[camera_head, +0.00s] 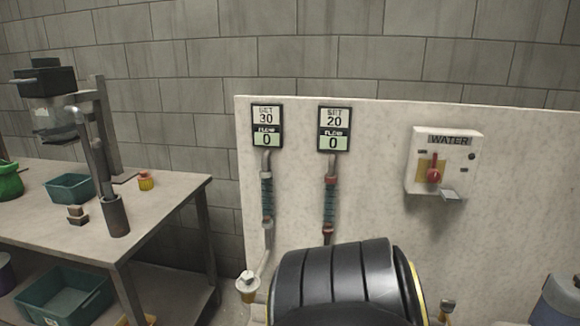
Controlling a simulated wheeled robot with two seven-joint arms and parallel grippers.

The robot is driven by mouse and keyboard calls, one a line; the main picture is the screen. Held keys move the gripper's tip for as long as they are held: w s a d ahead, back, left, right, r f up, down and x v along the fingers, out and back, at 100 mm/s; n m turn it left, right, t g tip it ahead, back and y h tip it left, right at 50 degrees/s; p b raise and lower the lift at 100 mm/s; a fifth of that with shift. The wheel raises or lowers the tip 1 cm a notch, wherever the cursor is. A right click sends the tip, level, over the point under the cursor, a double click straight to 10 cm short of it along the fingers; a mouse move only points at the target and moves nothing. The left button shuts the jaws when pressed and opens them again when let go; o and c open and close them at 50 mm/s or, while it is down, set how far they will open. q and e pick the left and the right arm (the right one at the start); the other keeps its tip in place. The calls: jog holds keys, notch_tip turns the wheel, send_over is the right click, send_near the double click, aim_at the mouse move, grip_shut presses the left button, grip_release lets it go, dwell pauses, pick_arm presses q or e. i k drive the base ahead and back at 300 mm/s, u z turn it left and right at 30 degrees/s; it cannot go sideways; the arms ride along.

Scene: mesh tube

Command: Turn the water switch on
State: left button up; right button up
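The water switch box (411,165) is white and mounted on the pale panel at the right, with the label WATER (448,141) across its top. A red switch handle (434,175) stands on a yellow plate (424,167) on its front. I cannot tell which labelled position the handle points to. Two displays hang left of it: the left display (266,127) reads SET 30, FLOW 0, and the right display (334,129) reads SET 20, FLOW 0. Neither of my grippers shows in this view.
A large black ribbed drum (340,282) fills the bottom middle. Two pipes (267,200) (330,200) run below the displays. At the left is a workbench (165,197) with a teal bin (69,188) and a grey stand. Space directly before the switch looks clear.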

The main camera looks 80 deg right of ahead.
aim_at(433, 176)
jog(key=z, duration=2)
